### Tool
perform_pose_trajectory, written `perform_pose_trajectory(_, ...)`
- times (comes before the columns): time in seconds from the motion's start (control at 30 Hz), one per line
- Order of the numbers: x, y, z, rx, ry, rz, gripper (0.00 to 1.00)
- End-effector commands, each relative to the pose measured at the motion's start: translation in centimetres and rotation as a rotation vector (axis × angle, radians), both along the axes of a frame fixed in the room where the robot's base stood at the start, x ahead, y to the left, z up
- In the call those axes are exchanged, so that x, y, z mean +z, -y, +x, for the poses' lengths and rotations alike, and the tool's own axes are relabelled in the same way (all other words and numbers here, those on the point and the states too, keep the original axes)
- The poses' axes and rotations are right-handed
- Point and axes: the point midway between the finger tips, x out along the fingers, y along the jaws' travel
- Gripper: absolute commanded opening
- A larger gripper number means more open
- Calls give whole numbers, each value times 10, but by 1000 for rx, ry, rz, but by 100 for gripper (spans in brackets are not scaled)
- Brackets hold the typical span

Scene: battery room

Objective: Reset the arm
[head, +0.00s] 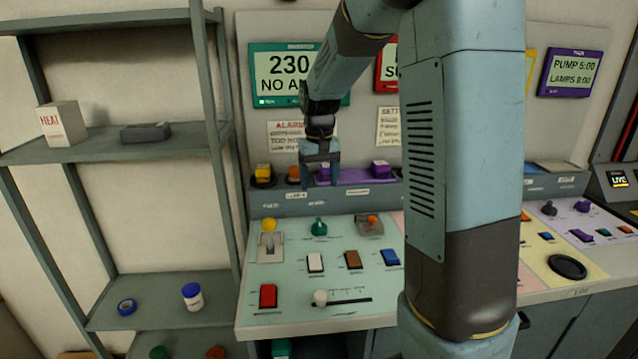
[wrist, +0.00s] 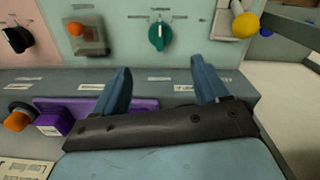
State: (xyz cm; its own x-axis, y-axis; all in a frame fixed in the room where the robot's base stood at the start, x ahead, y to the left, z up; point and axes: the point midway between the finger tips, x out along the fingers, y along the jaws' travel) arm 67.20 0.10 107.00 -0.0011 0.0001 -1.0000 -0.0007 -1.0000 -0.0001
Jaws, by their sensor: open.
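My gripper (head: 320,170) hangs from my arm over the back ledge of the control console (head: 246,310), in front of the raised panel. Its blue fingers point down. In the wrist view my gripper (wrist: 160,92) shows two fingers spread apart with nothing between them. A green knob (wrist: 159,36) on the console lies beyond the gap between the fingers; it also shows in the head view (head: 319,227). My arm column hides the middle of the console in the head view.
A grey shelf (head: 110,143) with a white box (head: 62,124) stands at the left. The console carries a yellow-balled lever (head: 269,226), a red switch (head: 268,296) and a slider (head: 321,297). A purple plate (wrist: 100,106) lies close to the fingers.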

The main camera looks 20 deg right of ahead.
Motion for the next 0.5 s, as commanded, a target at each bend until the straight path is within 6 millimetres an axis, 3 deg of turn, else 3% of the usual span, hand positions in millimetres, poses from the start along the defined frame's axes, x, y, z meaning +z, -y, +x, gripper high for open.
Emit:
perform_pose_trajectory(0.33, 3, 0, -3, 0, 7, 1, 74)
perform_pose_trajectory(0.5, 23, 1, -23, -1, 45, 6, 74)
